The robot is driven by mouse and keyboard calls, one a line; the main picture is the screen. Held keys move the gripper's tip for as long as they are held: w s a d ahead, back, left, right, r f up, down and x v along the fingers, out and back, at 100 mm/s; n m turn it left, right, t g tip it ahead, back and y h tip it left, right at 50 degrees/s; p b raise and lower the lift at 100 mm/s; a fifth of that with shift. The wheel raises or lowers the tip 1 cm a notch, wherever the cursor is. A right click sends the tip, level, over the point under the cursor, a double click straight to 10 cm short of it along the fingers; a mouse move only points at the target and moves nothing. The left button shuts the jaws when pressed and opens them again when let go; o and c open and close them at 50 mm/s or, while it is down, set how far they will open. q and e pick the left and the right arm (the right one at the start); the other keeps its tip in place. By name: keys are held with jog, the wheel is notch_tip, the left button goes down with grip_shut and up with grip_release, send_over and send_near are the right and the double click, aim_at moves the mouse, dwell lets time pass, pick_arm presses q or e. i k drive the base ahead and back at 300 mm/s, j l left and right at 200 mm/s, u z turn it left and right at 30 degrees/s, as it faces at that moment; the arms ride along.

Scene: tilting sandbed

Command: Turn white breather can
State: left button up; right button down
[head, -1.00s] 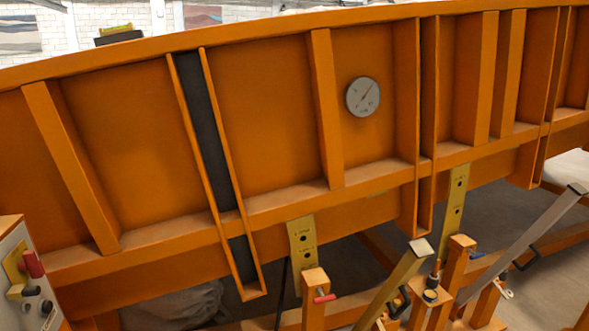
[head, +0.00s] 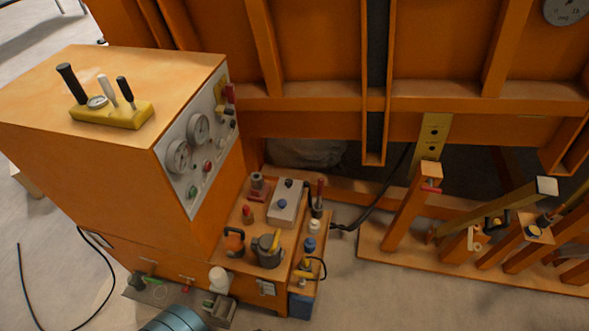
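A white can (head: 219,279) with a rounded top stands low at the front of the orange power unit, in the bottom middle of the head view. It looks like the breather can. A smaller white cap (head: 314,226) sits on the orange shelf to its upper right, and I cannot tell its kind. Neither of my grippers shows in the head view.
The orange cabinet (head: 110,130) carries a yellow lever block (head: 112,113) and a gauge panel (head: 198,140). Valves and a grey box (head: 288,203) crowd the shelf beside it. A blue-grey ribbed cylinder (head: 175,320) lies near the can. Bare floor (head: 60,265) is at left.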

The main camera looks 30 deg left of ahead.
aim_at(218, 277)
jog(key=u, duration=2.1)
